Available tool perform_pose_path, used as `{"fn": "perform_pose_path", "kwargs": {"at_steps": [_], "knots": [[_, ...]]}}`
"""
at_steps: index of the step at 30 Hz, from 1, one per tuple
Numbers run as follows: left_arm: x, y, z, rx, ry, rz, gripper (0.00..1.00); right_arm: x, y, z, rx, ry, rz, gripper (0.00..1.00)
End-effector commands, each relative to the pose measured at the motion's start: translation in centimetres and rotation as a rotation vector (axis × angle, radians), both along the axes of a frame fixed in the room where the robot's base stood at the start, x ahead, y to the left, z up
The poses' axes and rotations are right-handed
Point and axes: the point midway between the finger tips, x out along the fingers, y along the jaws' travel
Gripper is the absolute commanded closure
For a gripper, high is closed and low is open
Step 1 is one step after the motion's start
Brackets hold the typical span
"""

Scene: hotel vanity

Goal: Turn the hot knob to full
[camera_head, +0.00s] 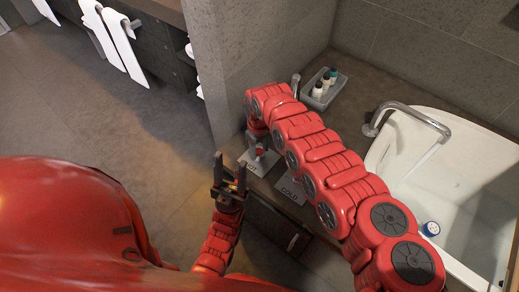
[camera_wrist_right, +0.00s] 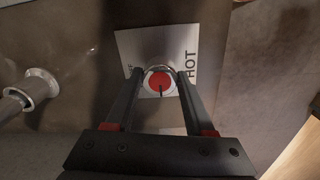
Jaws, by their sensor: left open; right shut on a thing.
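The hot knob (camera_wrist_right: 160,81) has a red cap with a dark pointer mark, which points toward the bottom of the right wrist view. It sits on a metal plate (camera_wrist_right: 138,42) reading HOT; other lettering on the plate's left is partly hidden. My right gripper (camera_wrist_right: 158,76) is shut on the knob, one finger on each side. In the head view the red knob (camera_head: 260,151) shows beneath my right arm. My left gripper (camera_head: 230,172) is open and empty, in front of the HOT plate.
A COLD plate (camera_head: 291,190) lies right of the HOT plate, partly under my right arm. A curved faucet (camera_head: 420,115) hangs over a white tub (camera_head: 462,160), with a thin pale stream below it. A tray of small bottles (camera_head: 323,92) stands behind. A wall (camera_head: 235,70) rises at the left.

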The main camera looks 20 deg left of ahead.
Motion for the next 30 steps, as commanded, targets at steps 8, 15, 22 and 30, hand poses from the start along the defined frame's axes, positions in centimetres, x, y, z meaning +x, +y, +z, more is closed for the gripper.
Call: {"fn": "perform_pose_path", "kwargs": {"at_steps": [8, 15, 22, 30], "knots": [[0.0, 0.0, 0.0, 0.000, 0.000, 0.000, 0.50, 0.0, 0.0, 0.0, 0.000, 0.000, 0.001, 0.34], [0.0, 0.0, 0.0, 0.000, 0.000, 0.000, 0.50, 0.0, 0.0, 0.0, 0.000, 0.000, 0.000, 0.16], [0.0, 0.0, 0.2, 0.000, 0.000, 0.000, 0.50, 0.1, 0.0, 0.6, 0.001, -0.001, -0.001, 0.16], [0.0, 0.0, 1.2, 0.000, 0.000, 0.000, 0.50, 0.4, -0.1, 6.2, 0.004, -0.008, -0.002, 0.16]]}}
